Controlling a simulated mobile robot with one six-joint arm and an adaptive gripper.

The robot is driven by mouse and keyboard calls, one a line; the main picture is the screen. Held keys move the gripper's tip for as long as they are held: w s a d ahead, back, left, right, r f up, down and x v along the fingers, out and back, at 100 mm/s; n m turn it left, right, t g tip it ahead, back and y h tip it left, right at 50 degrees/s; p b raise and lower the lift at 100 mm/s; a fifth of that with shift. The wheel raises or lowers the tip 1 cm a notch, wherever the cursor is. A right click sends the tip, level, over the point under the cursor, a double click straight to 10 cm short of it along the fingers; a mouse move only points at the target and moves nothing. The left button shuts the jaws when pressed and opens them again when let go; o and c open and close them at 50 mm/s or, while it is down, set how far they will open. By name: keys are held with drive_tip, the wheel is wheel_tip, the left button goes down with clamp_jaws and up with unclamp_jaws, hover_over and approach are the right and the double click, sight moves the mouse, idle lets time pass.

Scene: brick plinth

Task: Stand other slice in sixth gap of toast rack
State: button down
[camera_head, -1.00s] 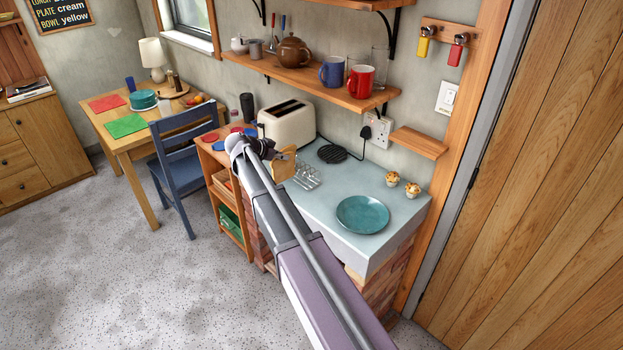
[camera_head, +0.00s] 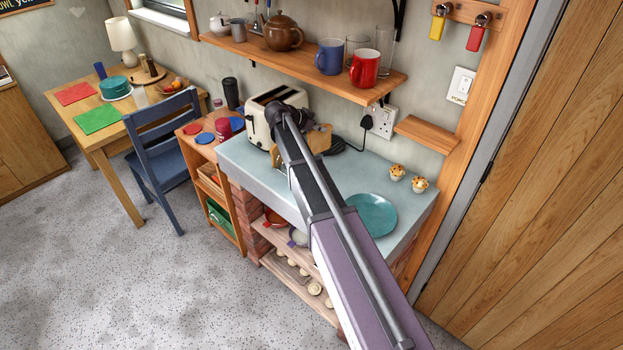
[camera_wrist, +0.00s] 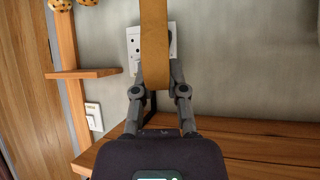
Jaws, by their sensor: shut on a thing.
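My gripper (camera_head: 310,128) is over the worktop, in front of the toaster. It is shut on a tan toast slice (camera_head: 319,141), whose face shows beside my arm in the head view. In the wrist view the slice (camera_wrist: 154,42) is seen edge-on between the two fingers (camera_wrist: 156,80). No gap of the rack can be seen.
The cream toaster (camera_head: 258,126) stands close behind my gripper. A teal plate (camera_head: 373,212) and two muffins (camera_head: 397,172) are on the pale worktop (camera_head: 255,178). A wooden shelf (camera_head: 300,73) with mugs and a teapot hangs above. A socket (camera_wrist: 135,45) shows behind the slice.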

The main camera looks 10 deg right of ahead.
sight(309, 136)
drive_tip(key=shift+s, duration=0.1)
idle(0.3)
drive_tip(key=s+a+n+t, duration=0.1)
drive_tip(key=s+a+n+t+y, duration=0.1)
drive_tip(key=s+a, duration=0.1)
drive_tip(key=shift+s+a+r+n, duration=0.15)
drive_tip(key=shift+s+a+n, duration=0.1)
drive_tip(key=shift+n, duration=0.05)
drive_tip(key=shift+s+a+n+t+y, duration=0.3)
drive_tip(key=shift+a+y, duration=0.1)
drive_tip(key=shift+a, duration=0.1)
wheel_tip(309, 136, down, 6)
drive_tip(key=b, duration=0.6)
drive_tip(key=shift+f, duration=0.2)
